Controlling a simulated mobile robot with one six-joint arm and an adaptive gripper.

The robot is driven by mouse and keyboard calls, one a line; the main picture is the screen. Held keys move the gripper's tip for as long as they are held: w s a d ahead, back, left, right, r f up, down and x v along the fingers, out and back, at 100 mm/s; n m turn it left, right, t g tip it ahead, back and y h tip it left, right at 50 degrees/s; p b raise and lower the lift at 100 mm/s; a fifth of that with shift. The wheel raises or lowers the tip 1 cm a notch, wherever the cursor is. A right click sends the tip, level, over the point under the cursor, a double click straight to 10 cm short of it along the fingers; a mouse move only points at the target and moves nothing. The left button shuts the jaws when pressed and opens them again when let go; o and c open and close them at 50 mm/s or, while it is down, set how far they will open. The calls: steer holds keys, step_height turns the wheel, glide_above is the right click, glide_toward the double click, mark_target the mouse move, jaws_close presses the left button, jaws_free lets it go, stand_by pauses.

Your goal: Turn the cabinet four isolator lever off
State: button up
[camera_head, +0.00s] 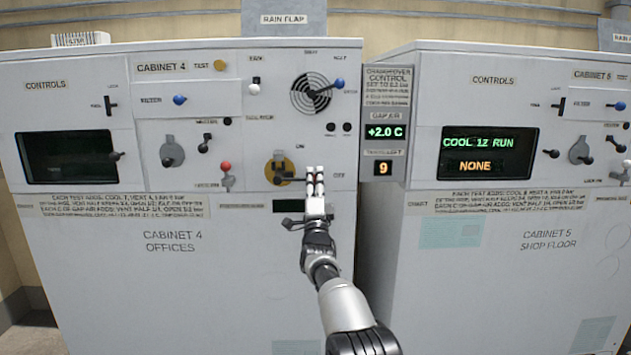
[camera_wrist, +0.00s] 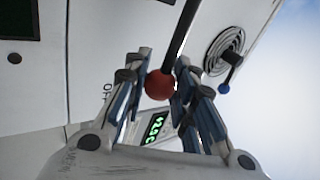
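The cabinet four isolator has a yellow round plate (camera_head: 279,168) low on the cabinet 4 panel, with ON printed above right and OFF to its right. Its dark lever rod (camera_wrist: 184,30) ends in a red ball knob (camera_wrist: 160,85). The lever appears to point right, towards the OFF side; its exact angle is partly hidden by my gripper. My gripper (camera_head: 315,178) is at the knob in front of the panel. In the wrist view, the fingers (camera_wrist: 162,66) stand on both sides of the knob and appear closed on it.
A blue-knobbed lever on a round vent dial (camera_head: 312,93) sits above. The cabinet 4 screen (camera_head: 66,156) is dark. A gap display (camera_head: 386,132) reads +2.0 C. Cabinet 5 (camera_head: 530,270) stands right.

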steer(key=o, duration=0.5)
steer(key=shift+f, duration=0.1)
steer(key=shift+s+f, duration=0.1)
steer(key=shift+s, duration=0.05)
steer(key=v, duration=1.1)
steer(key=shift+s+f, duration=0.15)
steer(key=shift+s, duration=0.2)
steer(key=shift+a, duration=0.1)
